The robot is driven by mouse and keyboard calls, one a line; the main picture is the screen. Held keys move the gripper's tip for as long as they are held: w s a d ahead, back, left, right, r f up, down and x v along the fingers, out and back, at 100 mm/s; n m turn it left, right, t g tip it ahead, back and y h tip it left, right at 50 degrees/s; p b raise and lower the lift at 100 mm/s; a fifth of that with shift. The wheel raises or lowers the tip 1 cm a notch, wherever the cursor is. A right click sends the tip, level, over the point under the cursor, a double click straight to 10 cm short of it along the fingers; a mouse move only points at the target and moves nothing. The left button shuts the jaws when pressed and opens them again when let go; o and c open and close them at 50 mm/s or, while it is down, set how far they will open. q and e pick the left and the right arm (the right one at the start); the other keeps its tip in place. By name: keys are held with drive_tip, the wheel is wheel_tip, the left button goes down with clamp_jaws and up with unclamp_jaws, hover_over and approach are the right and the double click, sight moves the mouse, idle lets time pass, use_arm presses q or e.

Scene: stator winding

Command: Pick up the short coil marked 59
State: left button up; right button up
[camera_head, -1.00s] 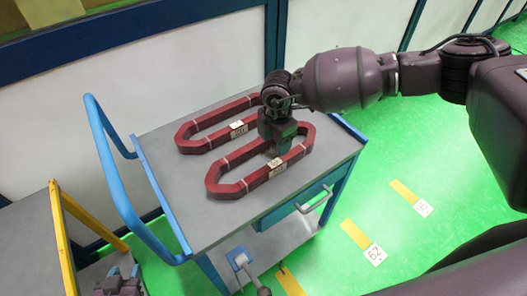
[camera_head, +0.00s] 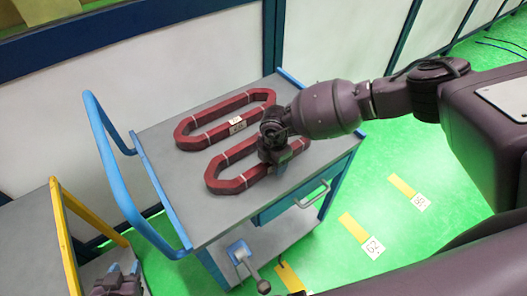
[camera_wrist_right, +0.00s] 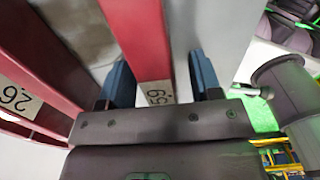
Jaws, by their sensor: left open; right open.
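Two dark red elongated coils lie on the grey top of a blue cart. The near coil (camera_head: 226,184) is partly hidden by my right gripper (camera_head: 279,170), which is down over its front side. In the right wrist view, this coil (camera_wrist_right: 137,35) runs between the two open fingers of the right gripper (camera_wrist_right: 162,78), and its white label (camera_wrist_right: 158,92) appears to read 59. The far coil (camera_head: 200,137) has a label that looks like 26 in the wrist view (camera_wrist_right: 18,98). My left gripper (camera_head: 121,279) is open and empty at the lower left, away from the coils.
The cart top (camera_head: 195,205) is bare around the coils. A blue push handle (camera_head: 118,185) rises at its left. A second grey cart (camera_head: 35,245) with a yellow handle stands lower left. The green floor at right has number cards.

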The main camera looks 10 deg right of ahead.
drive_tip(key=shift+f, duration=0.1)
clamp_jaws()
drive_tip(key=shift+w, duration=0.1)
idle(0.5)
